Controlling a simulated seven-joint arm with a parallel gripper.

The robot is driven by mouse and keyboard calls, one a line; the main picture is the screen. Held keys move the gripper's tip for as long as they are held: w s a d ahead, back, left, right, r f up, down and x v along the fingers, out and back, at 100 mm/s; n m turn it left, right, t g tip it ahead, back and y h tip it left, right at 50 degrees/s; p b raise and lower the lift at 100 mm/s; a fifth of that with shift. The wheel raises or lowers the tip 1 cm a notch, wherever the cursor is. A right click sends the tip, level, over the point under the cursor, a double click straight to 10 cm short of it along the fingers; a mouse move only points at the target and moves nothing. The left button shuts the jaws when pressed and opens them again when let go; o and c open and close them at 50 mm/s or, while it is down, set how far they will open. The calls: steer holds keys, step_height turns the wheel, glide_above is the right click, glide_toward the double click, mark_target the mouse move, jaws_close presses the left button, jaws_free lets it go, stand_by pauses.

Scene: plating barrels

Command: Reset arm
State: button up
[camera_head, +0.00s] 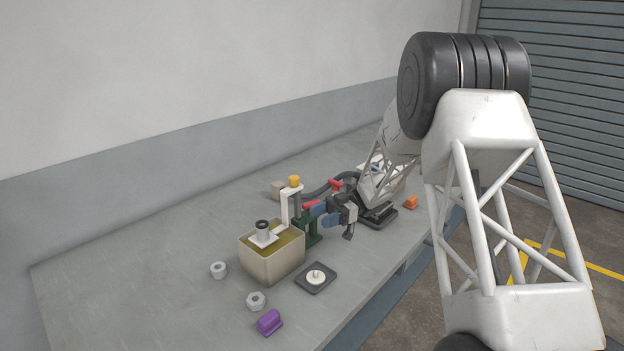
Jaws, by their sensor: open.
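My arm rises on the right, bends at a large black joint, and comes down over the grey workbench (150,262). My gripper (346,226) is at its end, low over the middle of the bench and small in the view. It is open, and I see nothing held in it. It is just right of a dark green stand (306,232) with blue parts beside it; I cannot tell whether they touch. My forearm hides part of the bench behind it.
A cream tank (277,267) of yellowish liquid stands left of the gripper, with a black-topped cylinder (263,228) over it. A dark square pad (313,289), pale nuts (218,270), a purple block (269,322) and an orange block (410,202) lie around. The bench's left is clear.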

step_height(320, 180, up, 14)
steer(key=w+a+m+t+h, duration=0.1)
steer(key=w+m+t+h, duration=0.15)
steer(key=m+t, duration=0.9)
steer(key=s+d+r+m+t+h, duration=0.3)
steer(key=s+d+r+t+h, duration=0.35)
steer(key=d+t+h, duration=0.35)
steer(key=s+d+m+g+h, duration=0.1)
steer(key=s+d+m+h, duration=0.25)
steer(key=s, duration=0.65)
steer(key=s+f+m+g, duration=0.2)
steer(key=s+g, duration=0.1)
steer(key=s, duration=0.7)
steer(key=s+f+m+g, duration=0.2)
steer(key=s+f+g, duration=0.1)
steer(key=s, duration=0.7)
steer(key=s+f+m+g, duration=0.2)
steer(key=s+g, duration=0.1)
steer(key=s, duration=0.8)
steer(key=shift+a+f, duration=0.25)
steer(key=shift+a, duration=0.15)
